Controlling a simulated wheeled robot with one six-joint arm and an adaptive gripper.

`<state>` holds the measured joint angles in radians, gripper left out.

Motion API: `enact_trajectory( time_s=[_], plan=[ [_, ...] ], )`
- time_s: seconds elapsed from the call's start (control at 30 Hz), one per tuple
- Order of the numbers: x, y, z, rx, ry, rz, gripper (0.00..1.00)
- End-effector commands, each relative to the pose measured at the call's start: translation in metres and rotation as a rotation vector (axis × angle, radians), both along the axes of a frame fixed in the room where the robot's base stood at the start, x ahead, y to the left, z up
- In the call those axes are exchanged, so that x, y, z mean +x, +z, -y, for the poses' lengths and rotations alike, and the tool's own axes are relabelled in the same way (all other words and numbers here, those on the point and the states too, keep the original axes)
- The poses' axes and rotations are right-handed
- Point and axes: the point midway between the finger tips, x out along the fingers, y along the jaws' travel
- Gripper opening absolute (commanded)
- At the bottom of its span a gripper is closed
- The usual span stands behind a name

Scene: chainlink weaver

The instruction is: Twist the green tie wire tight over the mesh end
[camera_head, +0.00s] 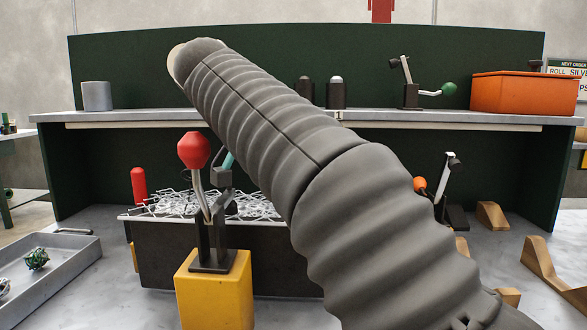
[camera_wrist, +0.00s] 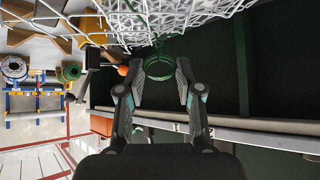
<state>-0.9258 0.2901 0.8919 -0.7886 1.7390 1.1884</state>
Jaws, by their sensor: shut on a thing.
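The green tie wire (camera_wrist: 146,66) shows in the wrist view as a ring with a short stem running up to the silver wire mesh (camera_wrist: 185,14). My gripper (camera_wrist: 160,68) is shut on the tie wire ring, with one finger on each side of it. The mesh (camera_head: 262,205) lies in a dark trough (camera_head: 165,250) in the head view. There my arm hides most of my gripper (camera_head: 222,178); only a small part shows just above the mesh. I cannot make out the tie wire in the head view, nor how tightly it is twisted.
A red-knobbed lever (camera_head: 194,150) on a yellow block (camera_head: 215,290) stands close in front of the trough. An orange-knobbed lever (camera_head: 420,184) and wooden wedges (camera_head: 492,215) are at right. A shelf (camera_head: 430,118) holds an orange bin (camera_head: 524,92). A grey tray (camera_head: 60,285) lies at left.

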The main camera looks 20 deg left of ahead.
Motion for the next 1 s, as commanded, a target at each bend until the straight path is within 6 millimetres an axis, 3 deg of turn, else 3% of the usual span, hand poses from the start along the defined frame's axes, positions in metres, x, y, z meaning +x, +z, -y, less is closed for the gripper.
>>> enact_trajectory(
  time_s=[0.33,0.37,0.43,0.77,1.0],
  plan=[
    [0.0,-0.001,-0.001,0.0,0.001,-0.002,0.01],
    [0.0,-0.001,-0.001,0.0,0.001,-0.002,0.43],
    [0.0,-0.001,-0.001,0.0,0.001,-0.002,0.6],
    [-0.001,0.0,-0.001,0.0,0.0,-0.001,0.6],
    [-0.015,0.016,-0.01,0.002,0.004,0.0,0.6]
  ],
)
